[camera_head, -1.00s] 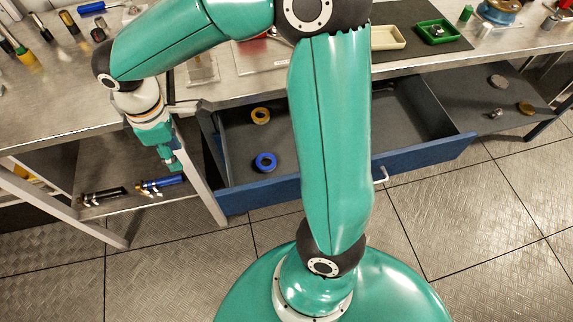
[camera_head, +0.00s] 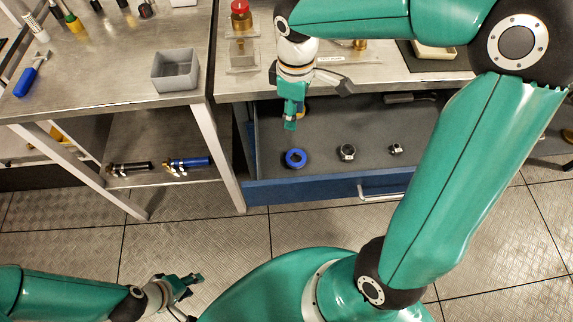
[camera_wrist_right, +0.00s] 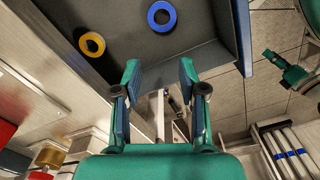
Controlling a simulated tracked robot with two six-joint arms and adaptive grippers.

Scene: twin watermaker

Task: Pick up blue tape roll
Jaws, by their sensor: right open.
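The blue tape roll (camera_head: 294,166) lies flat in the open drawer (camera_head: 330,186), near its front left corner. It also shows at the top of the right wrist view (camera_wrist_right: 151,18). My right gripper (camera_head: 290,123) hangs above the left part of the drawer, a little behind the blue roll and apart from it. In the right wrist view its fingers (camera_wrist_right: 160,80) are spread with nothing between them. My left gripper (camera_head: 190,290) is low at the bottom left over the floor, away from the drawer. Its jaw opening is not clear.
A yellow tape roll (camera_wrist_right: 82,46) lies behind the blue one, mostly hidden by my gripper in the head view. Two small metal parts (camera_head: 347,152) (camera_head: 396,149) lie to the right in the drawer. A grey bin (camera_head: 175,86) stands on the counter; a table leg (camera_head: 218,155) is left of the drawer.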

